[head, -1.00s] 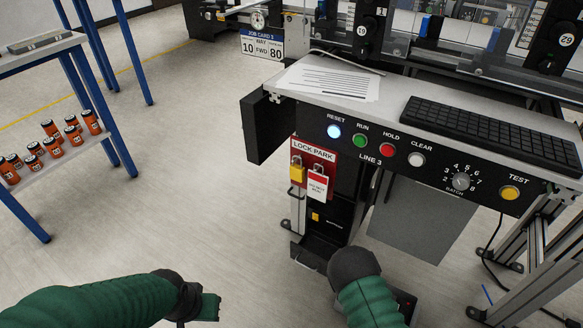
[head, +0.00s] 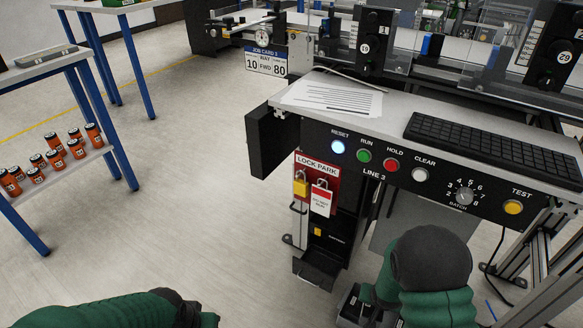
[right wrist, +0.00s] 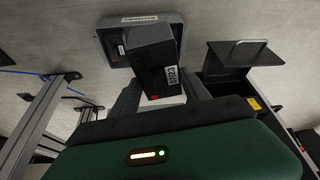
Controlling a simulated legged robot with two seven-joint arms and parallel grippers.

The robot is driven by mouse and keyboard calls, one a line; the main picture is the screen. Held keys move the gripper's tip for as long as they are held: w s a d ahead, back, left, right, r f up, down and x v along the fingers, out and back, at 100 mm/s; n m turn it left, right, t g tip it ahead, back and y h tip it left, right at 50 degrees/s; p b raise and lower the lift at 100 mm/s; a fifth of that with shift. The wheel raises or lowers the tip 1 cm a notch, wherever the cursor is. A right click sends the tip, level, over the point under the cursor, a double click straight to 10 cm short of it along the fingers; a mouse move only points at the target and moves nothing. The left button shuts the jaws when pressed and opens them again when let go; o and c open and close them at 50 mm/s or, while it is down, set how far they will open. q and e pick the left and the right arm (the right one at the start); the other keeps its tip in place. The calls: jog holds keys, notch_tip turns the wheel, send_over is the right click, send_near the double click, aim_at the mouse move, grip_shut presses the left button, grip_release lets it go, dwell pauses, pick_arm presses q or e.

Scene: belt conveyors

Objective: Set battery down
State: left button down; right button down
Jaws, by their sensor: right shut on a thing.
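The battery (right wrist: 155,72) is a black block with a white number label in the right wrist view. My right gripper (right wrist: 160,98) is shut on it, with a finger on either side. The battery's far end overlaps a grey labelled tray (right wrist: 178,24) on the floor; I cannot tell whether it touches the tray. In the head view my right arm hides most of the battery and gripper, low in front of the console. My left gripper (head: 208,320) barely shows at the bottom edge, its fingers cut off.
A black battery bay (head: 322,248) with an open lower flap (head: 312,270) stands left of my right arm, under the lock park board (head: 316,182). The console (head: 400,175) overhangs it. Metal frame legs (head: 545,270) stand at right. Open floor lies left, before a blue-legged shelf (head: 110,150).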

jog(key=shift+n+y, duration=0.3)
jog(key=shift+n, duration=0.4)
jog(key=r, duration=0.2)
jog(key=a+r, duration=0.1)
jog(key=r, duration=0.5)
jog(key=shift+a+r, duration=0.15)
jog(key=shift+a, duration=0.25)
jog(key=s+a+r+n+y+p, duration=0.1)
jog(key=s+a+r+p, duration=0.1)
jog(key=r+p, duration=1.95)
jog(key=s+a+r+n+p, duration=0.1)
jog(key=r+n+p, duration=0.1)
jog(key=r+p, duration=1.95)
jog(key=s+b, duration=0.4)
jog(key=shift+a+b, duration=0.1)
jog(key=shift+b, duration=0.2)
jog(key=shift+w, duration=0.1)
